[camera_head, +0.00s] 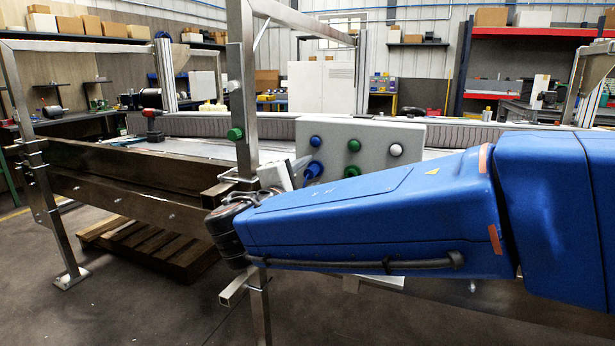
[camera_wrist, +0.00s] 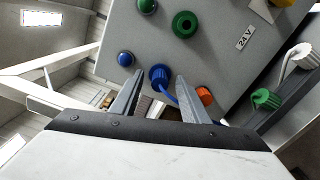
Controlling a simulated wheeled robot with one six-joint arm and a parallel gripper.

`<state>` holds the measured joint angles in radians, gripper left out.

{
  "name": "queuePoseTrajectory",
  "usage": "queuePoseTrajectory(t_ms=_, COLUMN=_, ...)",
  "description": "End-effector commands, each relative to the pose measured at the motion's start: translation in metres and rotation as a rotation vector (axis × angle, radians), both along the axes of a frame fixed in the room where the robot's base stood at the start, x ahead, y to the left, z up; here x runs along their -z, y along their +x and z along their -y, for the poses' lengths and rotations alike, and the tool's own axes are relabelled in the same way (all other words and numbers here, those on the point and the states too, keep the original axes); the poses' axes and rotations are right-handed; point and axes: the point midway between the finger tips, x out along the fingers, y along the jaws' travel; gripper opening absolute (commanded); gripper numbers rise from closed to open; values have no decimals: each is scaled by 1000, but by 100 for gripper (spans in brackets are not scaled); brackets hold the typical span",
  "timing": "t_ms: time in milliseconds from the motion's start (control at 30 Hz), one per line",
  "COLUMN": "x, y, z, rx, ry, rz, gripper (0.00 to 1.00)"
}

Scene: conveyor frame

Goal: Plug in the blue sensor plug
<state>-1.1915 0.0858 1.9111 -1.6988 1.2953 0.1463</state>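The blue sensor plug (camera_wrist: 158,76) is at the face of the grey panel (camera_wrist: 215,62) in the wrist view, with a thin blue cable running from it. In the head view the plug (camera_head: 313,170) stands out at the panel's lower left. My gripper (camera_wrist: 160,78) is open, one finger on each side of the plug, with a visible gap to each. No contact shows. How deep the plug sits in the panel cannot be told. A green ring-shaped socket (camera_wrist: 185,24) with a dark centre is close by on the panel.
A blue button (camera_wrist: 125,58) and an orange part (camera_wrist: 205,95) flank the plug. A green plug (camera_wrist: 266,98) and a white plug (camera_wrist: 300,55) sit on the metal post (camera_head: 245,110) beside the panel.

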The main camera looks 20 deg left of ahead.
Motion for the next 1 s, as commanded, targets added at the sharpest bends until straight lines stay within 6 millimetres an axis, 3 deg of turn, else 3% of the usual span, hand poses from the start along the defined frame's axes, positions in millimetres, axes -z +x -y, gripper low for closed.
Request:
queuePoseTrajectory(t_ms=267, x=0, y=-17, z=-2, rx=-3, ry=1, rz=-1, gripper=41)
queuePoseTrajectory(t_ms=1000, x=0, y=-147, z=-12, rx=-3, ry=0, rz=-1, gripper=41)
